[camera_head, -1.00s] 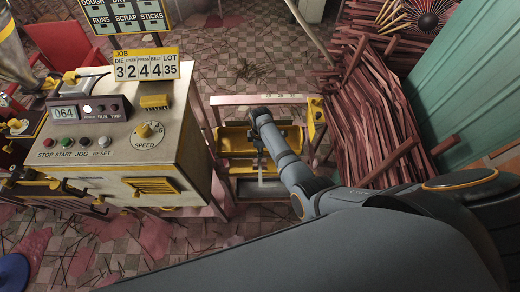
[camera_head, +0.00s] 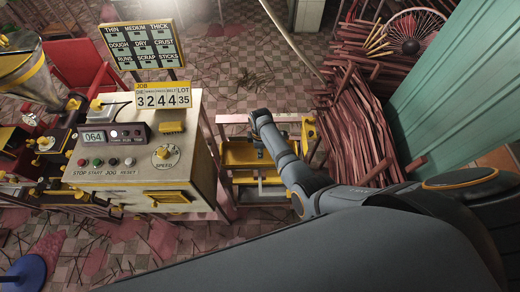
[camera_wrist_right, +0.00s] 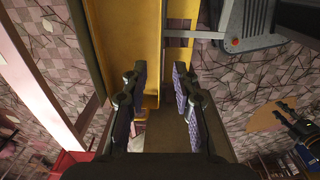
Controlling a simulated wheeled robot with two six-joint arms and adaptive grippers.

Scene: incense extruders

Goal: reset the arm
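My right arm (camera_head: 285,155) comes in from the right in the head view and bends down over a yellow trough on a pinkish frame. Its gripper's end is small and hard to make out there. A yellow panel (camera_wrist_right: 138,35) of the trough lies beyond the fingers.
A control box (camera_head: 135,165) with buttons and a speed dial stands left of the yellow trough (camera_head: 245,153). A job sign (camera_head: 163,97) and a board (camera_head: 142,45) rise behind it. Reddish sticks (camera_head: 355,115) are heaped at right, beside a green panel (camera_head: 445,90). Scraps litter the tiled floor.

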